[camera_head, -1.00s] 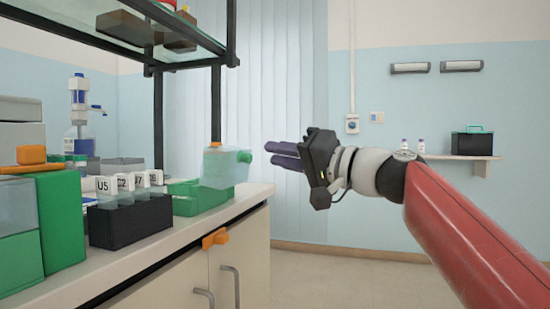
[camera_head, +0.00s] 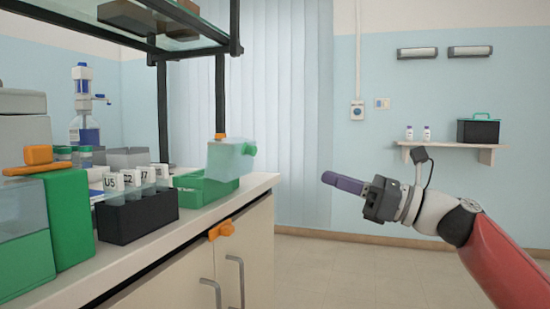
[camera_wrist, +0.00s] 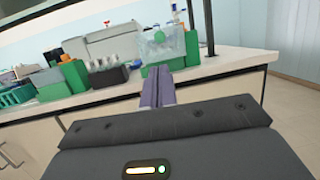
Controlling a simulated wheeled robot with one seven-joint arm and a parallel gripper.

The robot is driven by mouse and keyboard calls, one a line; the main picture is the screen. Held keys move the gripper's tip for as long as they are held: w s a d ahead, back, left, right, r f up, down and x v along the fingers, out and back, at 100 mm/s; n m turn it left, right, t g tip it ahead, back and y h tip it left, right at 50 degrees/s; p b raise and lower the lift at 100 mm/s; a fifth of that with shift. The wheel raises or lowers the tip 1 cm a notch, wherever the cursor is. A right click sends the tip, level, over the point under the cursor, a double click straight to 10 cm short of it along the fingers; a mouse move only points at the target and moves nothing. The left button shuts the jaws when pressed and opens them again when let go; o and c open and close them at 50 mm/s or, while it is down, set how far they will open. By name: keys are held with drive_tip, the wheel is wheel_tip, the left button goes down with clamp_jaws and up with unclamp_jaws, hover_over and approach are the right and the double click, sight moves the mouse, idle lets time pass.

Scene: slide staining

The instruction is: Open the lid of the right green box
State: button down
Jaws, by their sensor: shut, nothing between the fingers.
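The right green box (camera_head: 190,198) sits on the counter near its right end. Its see-through lid (camera_head: 228,162) stands raised above the green base, with a green knob at its right side. The box (camera_wrist: 150,71) and its upright lid (camera_wrist: 160,48) also show in the wrist view, beyond my fingers. My gripper (camera_head: 326,178) is shut and empty, out in the air to the right of the box and clear of it. Its purple fingers (camera_wrist: 157,78) are together in the wrist view.
A black slide rack (camera_head: 138,217) with labelled slides and a larger green box (camera_head: 68,222) stand left on the counter (camera_head: 190,228). An orange piece (camera_head: 222,229) sits at the counter's front edge. A shelf frame (camera_head: 163,110) rises behind. The floor at right is clear.

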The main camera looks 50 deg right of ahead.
drive_tip(key=b, duration=0.1)
approach(238, 141)
drive_tip(key=w, duration=0.3)
drive_tip(key=shift+a+f, duration=0.15)
drive_tip(key=shift+f, duration=0.1)
drive_tip(key=r+g+p, duration=0.1)
drive_tip(key=p, duration=0.3)
drive_tip(key=w+r+g+p, duration=0.1)
drive_tip(key=p, duration=0.3)
drive_tip(key=r+g+p, duration=0.1)
drive_tip(key=p, duration=0.3)
drive_tip(key=shift+w+a+r+h, duration=0.3)
drive_tip(key=shift+w+r+h, duration=0.05)
drive_tip(key=shift+h, duration=0.05)
drive_tip(key=shift+f+g+p, duration=0.1)
drive_tip(key=shift+g+p, duration=0.2)
